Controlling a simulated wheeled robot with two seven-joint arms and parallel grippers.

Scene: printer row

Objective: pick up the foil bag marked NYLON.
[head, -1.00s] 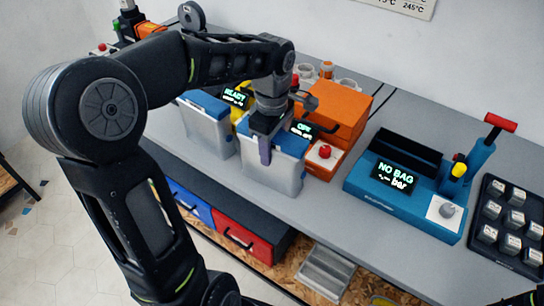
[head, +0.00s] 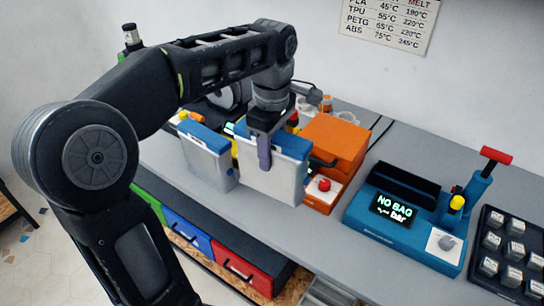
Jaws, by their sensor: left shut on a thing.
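My left gripper (head: 264,151) points down and is shut on the top of a silver foil bag (head: 270,185) with a blue top band. The bag hangs upright, seemingly a little above the bench, in front of the orange box's left side. Any word on it is hidden or cannot be read, so I cannot confirm NYLON. A second silver bag (head: 207,164) with a blue top stands just to its left. My right gripper is out of view.
An orange box (head: 337,139) with a red knob stands just right of the held bag. Further right are a blue sealer (head: 400,232) reading "NO BAG" and a dark tray of grey blocks (head: 509,240). Coloured drawers (head: 187,231) sit below the bench (head: 300,228).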

